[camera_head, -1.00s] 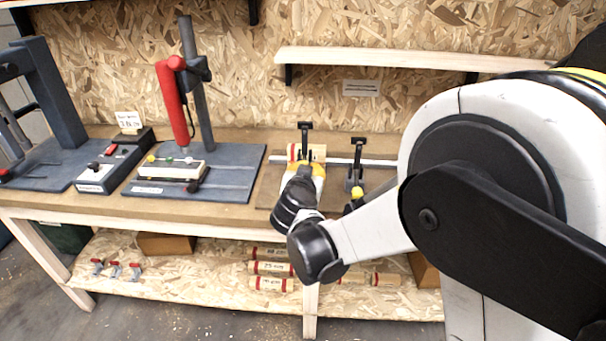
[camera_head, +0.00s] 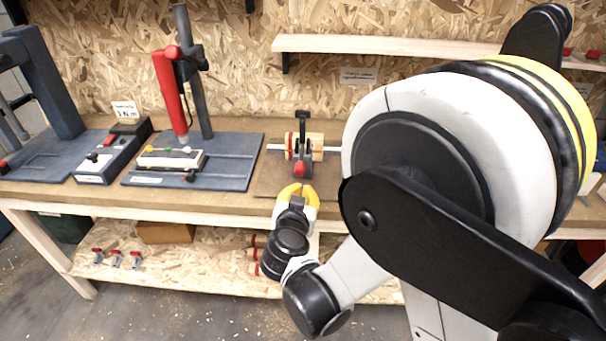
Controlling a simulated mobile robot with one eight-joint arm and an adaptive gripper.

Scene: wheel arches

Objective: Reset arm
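My gripper (camera_head: 297,188) shows in the head view, with yellow fingers pointing up at the front edge of the bench. It is just in front of a toggle clamp (camera_head: 303,150) with a red tip, and looks apart from it. The finger tips are small here, so I cannot tell whether they are open or shut. No object shows between them. My white and black arm covers the right half of the view. A wooden cylinder (camera_head: 315,142) with a red end lies behind the clamp on a brown board (camera_head: 267,190).
A red tool (camera_head: 170,95) on a grey post stands over a blue-grey base plate (camera_head: 230,165). A control box (camera_head: 105,162) sits at left. A wooden shelf (camera_head: 390,45) runs along the back wall. The lower shelf holds red-ended cylinders (camera_head: 257,254). Floor in front is clear.

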